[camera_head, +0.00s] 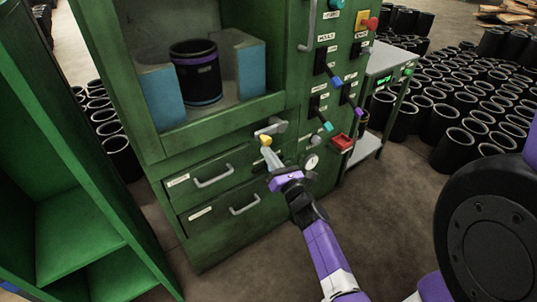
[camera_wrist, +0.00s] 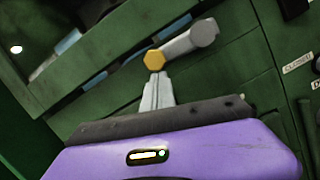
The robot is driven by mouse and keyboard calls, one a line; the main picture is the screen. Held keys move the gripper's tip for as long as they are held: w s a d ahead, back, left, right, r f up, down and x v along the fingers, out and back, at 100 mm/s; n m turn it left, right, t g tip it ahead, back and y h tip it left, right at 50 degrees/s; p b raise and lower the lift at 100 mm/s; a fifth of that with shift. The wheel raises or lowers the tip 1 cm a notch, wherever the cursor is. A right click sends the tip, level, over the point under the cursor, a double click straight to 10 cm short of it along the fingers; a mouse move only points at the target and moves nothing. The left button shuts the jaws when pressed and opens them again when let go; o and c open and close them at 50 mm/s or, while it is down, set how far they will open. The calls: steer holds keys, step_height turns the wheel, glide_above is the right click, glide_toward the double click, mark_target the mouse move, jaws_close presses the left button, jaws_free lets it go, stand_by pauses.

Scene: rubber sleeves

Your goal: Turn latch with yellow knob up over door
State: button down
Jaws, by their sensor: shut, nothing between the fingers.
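The latch (camera_head: 270,127) is a grey bar on the green cabinet, just below the lower right corner of the compartment opening. Its yellow knob (camera_head: 265,140) is at the bar's left end. In the wrist view the yellow knob (camera_wrist: 153,60) is hexagonal, and the latch bar (camera_wrist: 188,42) runs right and slightly up to a round pivot. My gripper (camera_head: 269,155) is shut and empty, its tips just below the knob. In the wrist view my gripper's fingertips (camera_wrist: 159,76) are right at the knob's lower edge; I cannot tell whether they touch. No separate door panel is clear.
The compartment holds a black sleeve (camera_head: 196,75) between blue-faced blocks. Drawers with handles (camera_head: 214,177) are below the latch. A control panel with knobs and levers (camera_head: 335,80) is at right, above a gauge (camera_head: 312,162). A green shelf (camera_head: 75,220) stands left.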

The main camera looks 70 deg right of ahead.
steer(key=shift+r, duration=0.2)
steer(key=s+d+r+m+g+p, duration=0.1)
steer(key=d+r+m+g+p, duration=0.1)
steer(key=r+m+p, duration=0.4)
steer(key=s+d+r+m+g+p, duration=0.2)
steer(key=r+m+p, duration=0.4)
steer(key=m+p, duration=0.5)
steer(key=d+p, duration=0.1)
steer(key=p, duration=0.3)
steer(key=shift+d+m+p, duration=0.15)
steer(key=shift+m+p, duration=0.15)
steer(key=shift+m, duration=0.1)
steer(key=shift+s+d, duration=0.2)
steer(key=shift+s, duration=0.05)
steer(key=shift+w+a, duration=0.1)
